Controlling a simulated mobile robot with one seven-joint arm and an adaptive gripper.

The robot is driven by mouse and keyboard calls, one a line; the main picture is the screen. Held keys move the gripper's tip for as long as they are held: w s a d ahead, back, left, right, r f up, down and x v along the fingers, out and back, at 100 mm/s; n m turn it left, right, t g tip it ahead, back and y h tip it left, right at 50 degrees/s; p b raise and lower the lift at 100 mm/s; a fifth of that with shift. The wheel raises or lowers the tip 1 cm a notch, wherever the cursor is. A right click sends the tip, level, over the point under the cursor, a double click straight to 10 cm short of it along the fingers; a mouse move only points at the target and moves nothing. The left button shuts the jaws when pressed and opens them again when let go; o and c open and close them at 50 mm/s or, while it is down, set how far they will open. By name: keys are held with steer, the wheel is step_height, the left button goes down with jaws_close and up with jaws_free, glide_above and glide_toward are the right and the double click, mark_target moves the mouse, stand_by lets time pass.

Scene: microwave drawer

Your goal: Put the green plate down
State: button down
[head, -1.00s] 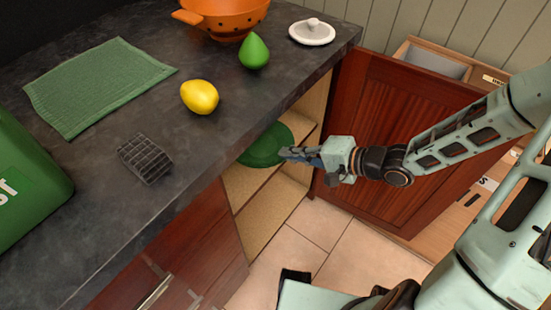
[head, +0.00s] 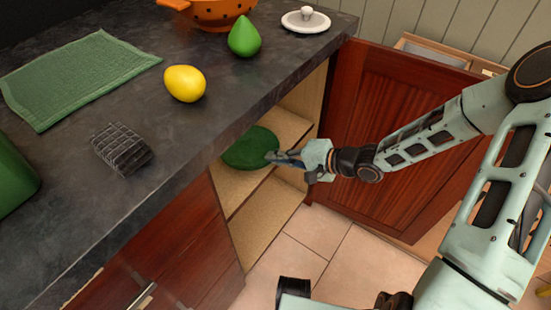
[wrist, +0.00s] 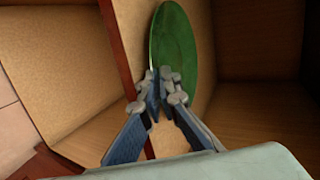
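The green plate (head: 250,149) is inside the open cabinet under the counter, at the level of a shelf (head: 236,187). My gripper (head: 272,157) reaches in from the right, with its fingertips at the plate's near right edge. In the wrist view the fingers (wrist: 163,88) are closed together at the edge of the plate (wrist: 176,48), and they hide that part of the rim. The plate lies close to the shelf board; I cannot tell whether it touches it.
The cabinet door (head: 385,145) stands open on the right, behind my arm. The dark counter (head: 110,200) above holds a lemon (head: 185,83), a green pear-shaped fruit (head: 244,37), an orange colander (head: 212,12), a white lid (head: 306,20), a green cloth (head: 78,75) and a black wire block (head: 122,148).

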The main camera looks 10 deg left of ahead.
steer(key=c, duration=2.4)
jaws_free()
steer(key=p+v, duration=0.5)
steer(key=v, duration=0.7)
steer(key=shift+s, duration=0.1)
